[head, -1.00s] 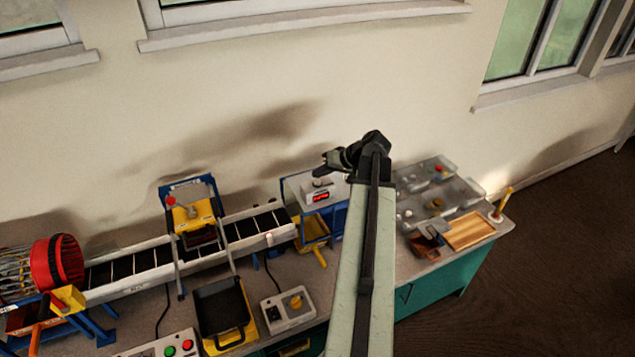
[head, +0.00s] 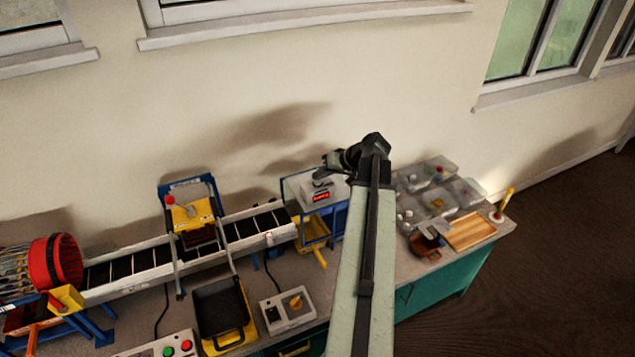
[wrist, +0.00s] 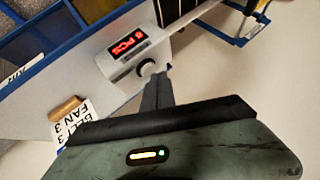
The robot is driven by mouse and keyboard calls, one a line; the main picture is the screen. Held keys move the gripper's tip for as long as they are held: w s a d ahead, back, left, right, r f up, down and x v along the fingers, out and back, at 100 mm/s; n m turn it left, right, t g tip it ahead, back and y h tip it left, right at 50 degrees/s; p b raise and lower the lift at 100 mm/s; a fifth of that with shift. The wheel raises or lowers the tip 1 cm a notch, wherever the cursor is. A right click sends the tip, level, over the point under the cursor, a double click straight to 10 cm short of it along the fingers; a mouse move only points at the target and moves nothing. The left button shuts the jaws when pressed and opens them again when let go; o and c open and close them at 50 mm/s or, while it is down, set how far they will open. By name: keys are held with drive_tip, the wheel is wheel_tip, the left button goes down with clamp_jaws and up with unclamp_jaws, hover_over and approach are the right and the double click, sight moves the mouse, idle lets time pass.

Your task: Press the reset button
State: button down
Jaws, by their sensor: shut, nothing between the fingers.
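A grey counter box (head: 300,188) with a lit red display (head: 320,196) stands at the right end of the conveyor. In the wrist view the display (wrist: 128,46) seems to read "8 PCS". My gripper (head: 321,178) is shut and empty, just above the box. In the wrist view the closed fingertips (wrist: 157,78) are right beside the button. I cannot tell whether they touch it.
The conveyor belt (head: 125,272) runs left under a blue and yellow frame (head: 193,218). A control box with a yellow knob (head: 295,301) sits in front. Grey bins (head: 465,190) and a wooden tray (head: 470,231) lie right. A wall rises behind.

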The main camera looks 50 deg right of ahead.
sight(320, 182)
drive_tip(key=shift+f+b, duration=0.3)
drive_tip(key=shift+f, duration=0.05)
drive_tip(key=shift+r, duration=0.1)
idle(0.4)
drive_tip(key=shift+r+p, duration=0.8)
drive_tip(key=shift+p, duration=0.1)
wheel_tip(320, 182, up, 5)
drive_tip(key=p, duration=0.5)
drive_tip(key=shift+r, duration=0.1)
